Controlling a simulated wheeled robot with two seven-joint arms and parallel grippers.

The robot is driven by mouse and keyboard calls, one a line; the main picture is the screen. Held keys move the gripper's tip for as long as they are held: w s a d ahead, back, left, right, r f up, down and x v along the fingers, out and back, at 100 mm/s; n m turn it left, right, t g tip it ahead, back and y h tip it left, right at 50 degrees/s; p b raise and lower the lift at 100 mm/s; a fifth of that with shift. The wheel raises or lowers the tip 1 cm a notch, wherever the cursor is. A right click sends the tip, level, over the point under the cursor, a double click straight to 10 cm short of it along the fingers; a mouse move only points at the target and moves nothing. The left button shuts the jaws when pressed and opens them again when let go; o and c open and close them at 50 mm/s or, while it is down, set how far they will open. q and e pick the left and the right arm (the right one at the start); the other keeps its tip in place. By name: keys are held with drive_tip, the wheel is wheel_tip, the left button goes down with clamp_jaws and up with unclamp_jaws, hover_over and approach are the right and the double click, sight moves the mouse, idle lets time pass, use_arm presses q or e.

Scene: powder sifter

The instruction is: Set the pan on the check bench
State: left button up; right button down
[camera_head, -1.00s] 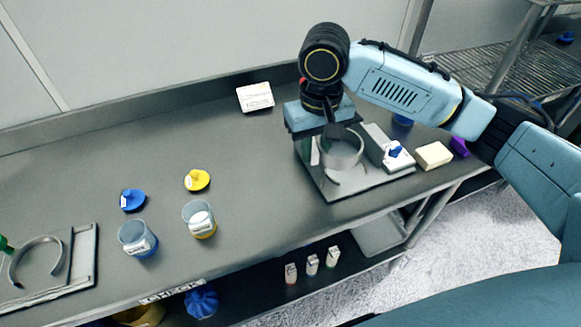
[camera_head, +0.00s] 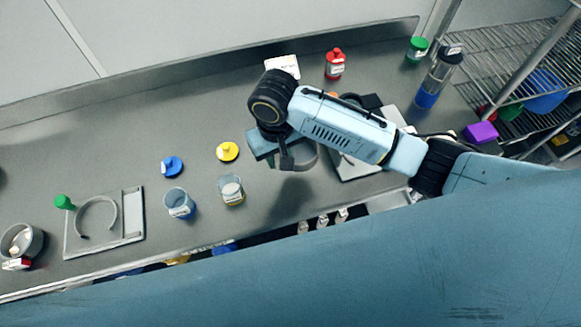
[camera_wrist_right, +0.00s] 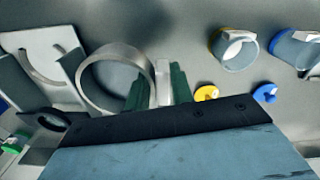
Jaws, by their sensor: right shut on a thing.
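The pan (camera_head: 309,158) is a round grey metal vessel. My right gripper (camera_head: 285,162) is shut on its side and holds it out over the bench, right of the yellow-bottomed cup. In the right wrist view the pan (camera_wrist_right: 149,70) shows as an open ring beside the green fingers (camera_wrist_right: 160,90). The long grey bench (camera_head: 110,130) runs below it; its CHECK label cannot be read now. A flat plate with a curved stop (camera_head: 138,208) lies at the bench's left. My left gripper is not in view.
A blue-bottomed cup (camera_head: 179,204) and a yellow-bottomed cup (camera_head: 231,191) stand near the front edge, their blue lid (camera_head: 172,167) and yellow lid (camera_head: 228,152) behind. A bowl (camera_head: 22,241) stands far left. Red (camera_head: 334,66) and green-lided (camera_head: 417,50) jars stand at the back.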

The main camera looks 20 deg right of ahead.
wheel_tip(320, 180, down, 9)
drive_tip(key=shift+f+b, duration=0.1)
drive_tip(key=shift+b, duration=0.2)
drive_tip(key=shift+f, duration=0.1)
drive_tip(key=c, duration=1.2)
unclamp_jaws()
wheel_tip(320, 180, up, 12)
drive_tip(key=shift+r+p, duration=0.2)
drive_tip(key=shift+p, duration=0.25)
